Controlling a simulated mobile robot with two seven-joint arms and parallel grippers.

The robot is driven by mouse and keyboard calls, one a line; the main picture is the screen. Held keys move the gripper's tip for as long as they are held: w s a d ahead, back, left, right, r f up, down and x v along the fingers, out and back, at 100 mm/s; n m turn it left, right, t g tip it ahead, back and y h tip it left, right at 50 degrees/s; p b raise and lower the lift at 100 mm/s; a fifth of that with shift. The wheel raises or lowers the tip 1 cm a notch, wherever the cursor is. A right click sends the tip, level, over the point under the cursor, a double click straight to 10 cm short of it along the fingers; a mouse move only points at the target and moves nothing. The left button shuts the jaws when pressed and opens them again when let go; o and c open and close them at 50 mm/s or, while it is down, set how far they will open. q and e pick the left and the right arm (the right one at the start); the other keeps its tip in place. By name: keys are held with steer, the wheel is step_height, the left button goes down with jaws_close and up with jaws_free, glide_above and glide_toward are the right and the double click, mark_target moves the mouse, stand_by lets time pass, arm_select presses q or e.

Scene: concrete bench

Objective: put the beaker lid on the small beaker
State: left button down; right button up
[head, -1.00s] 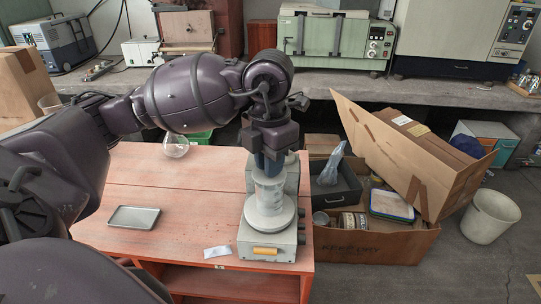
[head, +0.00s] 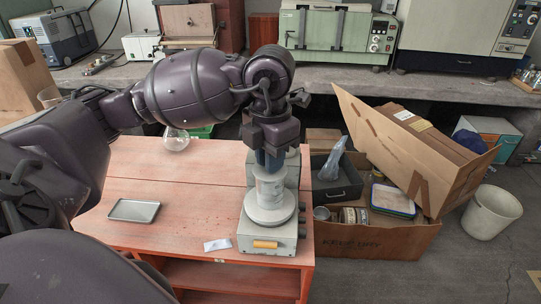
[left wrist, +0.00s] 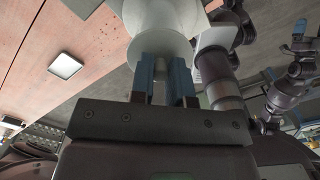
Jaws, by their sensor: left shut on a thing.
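The small beaker (head: 270,191) stands upright on the round top plate of a hot plate (head: 268,231) at the bench's right side. My left gripper (head: 268,160) points down over it and is shut on the beaker lid (head: 269,175). The pale lid is at the beaker's mouth; I cannot tell whether it rests on the rim or is just above it. In the left wrist view the blue fingers (left wrist: 164,82) grip the lid's knob, and the round lid (left wrist: 163,56) hides much of the beaker. My right gripper is not in view.
A grey tray (head: 134,210) and a white packet (head: 217,244) lie on the red bench. A glass flask (head: 175,141) stands at the back. A cardboard box (head: 380,241) is right of the bench. The bench's middle is mostly clear.

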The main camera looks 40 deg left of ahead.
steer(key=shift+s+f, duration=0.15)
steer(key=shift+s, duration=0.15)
arm_select(q)
steer(key=shift+f, duration=0.25)
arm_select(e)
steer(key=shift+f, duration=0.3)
arm_select(q)
steer(key=c, duration=1)
jaws_free()
steer(key=o, duration=0.4)
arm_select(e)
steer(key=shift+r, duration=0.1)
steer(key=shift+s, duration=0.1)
arm_select(q)
steer(key=shift+r, duration=0.1)
